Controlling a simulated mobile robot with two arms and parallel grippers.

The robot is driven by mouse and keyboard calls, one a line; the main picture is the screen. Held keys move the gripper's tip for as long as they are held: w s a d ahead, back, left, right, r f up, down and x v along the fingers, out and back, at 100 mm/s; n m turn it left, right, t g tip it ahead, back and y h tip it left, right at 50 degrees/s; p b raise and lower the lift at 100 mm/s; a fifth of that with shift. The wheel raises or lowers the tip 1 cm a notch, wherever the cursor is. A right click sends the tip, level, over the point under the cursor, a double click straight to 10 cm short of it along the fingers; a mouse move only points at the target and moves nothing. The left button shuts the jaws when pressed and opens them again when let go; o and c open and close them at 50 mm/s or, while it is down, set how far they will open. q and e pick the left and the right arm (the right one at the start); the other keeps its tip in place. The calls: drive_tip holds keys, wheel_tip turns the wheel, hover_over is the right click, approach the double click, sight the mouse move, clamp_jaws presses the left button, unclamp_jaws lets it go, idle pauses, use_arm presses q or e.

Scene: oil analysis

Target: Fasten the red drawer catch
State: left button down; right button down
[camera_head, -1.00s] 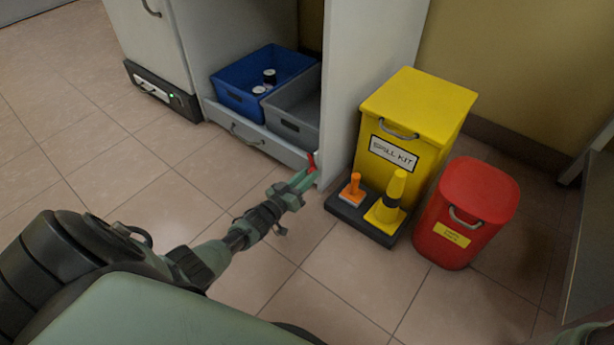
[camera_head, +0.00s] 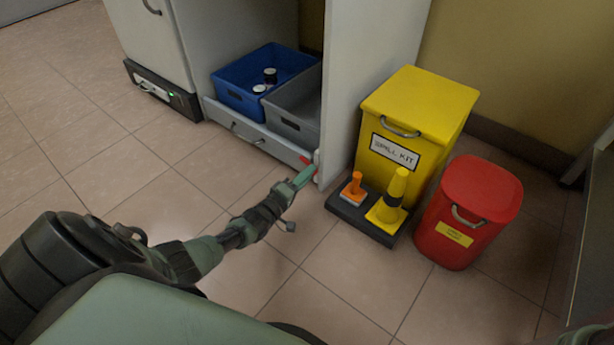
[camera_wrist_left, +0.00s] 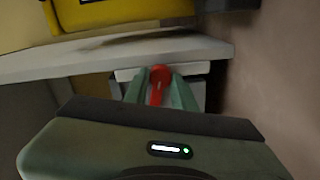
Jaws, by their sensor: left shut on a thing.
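The red drawer catch (camera_head: 305,160) sits at the right end of the low drawer front (camera_head: 262,139), beside the white cabinet side panel. In the head view it now lies nearly along the drawer front, partly hidden by my fingers. My left gripper (camera_head: 303,175) reaches it from the lower left. In the left wrist view, the red catch (camera_wrist_left: 158,84) is between the two green fingers of my left gripper (camera_wrist_left: 160,92), which are shut on it. My right gripper does not show.
The drawer holds a blue bin (camera_head: 232,98) with dark, white-topped items and a grey bin (camera_head: 290,126). To the right stand a yellow spill kit box (camera_head: 420,110), a small orange-handled tool (camera_head: 353,186), a yellow cone (camera_head: 391,205) and a red bin (camera_head: 467,205). Floor in front is clear.

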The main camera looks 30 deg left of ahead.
use_arm(q)
drive_tip(key=shift+f+n+b, duration=0.15)
drive_tip(key=shift+n+b, duration=0.15)
drive_tip(key=shift+n, duration=1.2)
drive_tip(key=c, duration=1.1)
unclamp_jaws()
drive_tip(key=shift+c, duration=0.2)
drive_tip(key=shift+s, duration=0.15)
drive_tip(key=s+p, duration=0.4)
drive_tip(key=s, duration=0.3)
drive_tip(key=shift+s+a, duration=0.3)
drive_tip(key=shift+a, duration=0.05)
